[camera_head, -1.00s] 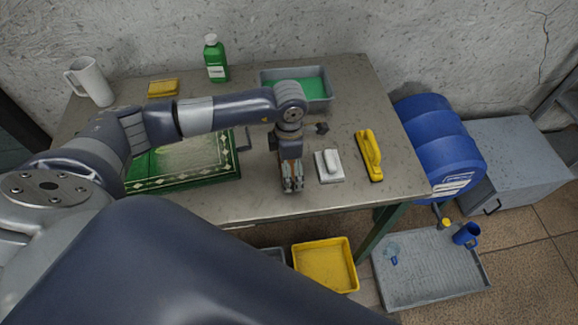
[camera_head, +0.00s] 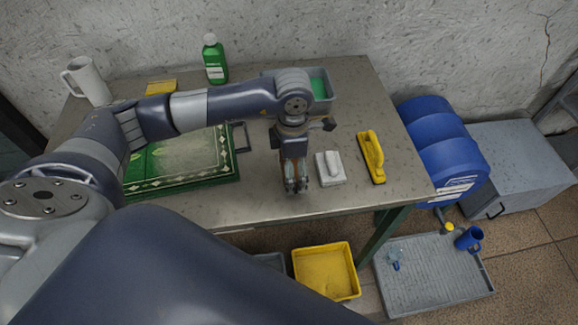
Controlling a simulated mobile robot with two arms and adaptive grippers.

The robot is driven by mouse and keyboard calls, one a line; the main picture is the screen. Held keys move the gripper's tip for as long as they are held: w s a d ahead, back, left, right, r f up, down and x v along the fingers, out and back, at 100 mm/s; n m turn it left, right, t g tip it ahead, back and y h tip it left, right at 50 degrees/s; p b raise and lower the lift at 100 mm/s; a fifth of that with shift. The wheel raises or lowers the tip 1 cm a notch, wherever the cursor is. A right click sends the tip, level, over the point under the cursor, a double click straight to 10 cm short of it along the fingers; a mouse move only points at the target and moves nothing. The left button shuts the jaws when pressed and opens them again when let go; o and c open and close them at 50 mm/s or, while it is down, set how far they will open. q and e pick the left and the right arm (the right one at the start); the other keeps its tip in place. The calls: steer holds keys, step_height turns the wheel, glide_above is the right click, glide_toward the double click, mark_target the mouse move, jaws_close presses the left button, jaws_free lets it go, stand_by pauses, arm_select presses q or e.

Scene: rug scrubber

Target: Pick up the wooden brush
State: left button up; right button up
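My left gripper (camera_head: 296,185) comes in from the left and points down over the front middle of the table. It is just left of the white-grey brush (camera_head: 330,169). A sliver of brown (camera_head: 282,162) shows beside the gripper, which may be the wooden brush, but the gripper covers nearly all of it. I cannot tell whether the fingers are closed on anything. A yellow brush with a long handle (camera_head: 371,157) lies farther right, apart from the gripper. My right gripper is not in view.
The grey table (camera_head: 240,205) bears a green rug (camera_head: 185,181), a white mug (camera_head: 86,81), a yellow sponge (camera_head: 161,87), a green bottle (camera_head: 215,60) and a grey tray (camera_head: 321,88) of green liquid. A yellow bin (camera_head: 325,271) and blue barrel (camera_head: 440,145) stand lower down.

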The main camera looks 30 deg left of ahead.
arm_select(q)
steer(key=s+d+r+b, duration=0.1)
steer(key=s+d+b, duration=0.2)
steer(key=s+d, duration=0.6)
steer(key=shift+s+d+r+b, duration=0.2)
steer(key=shift+s+d+b, duration=0.1)
steer(key=shift+s+d, duration=0.05)
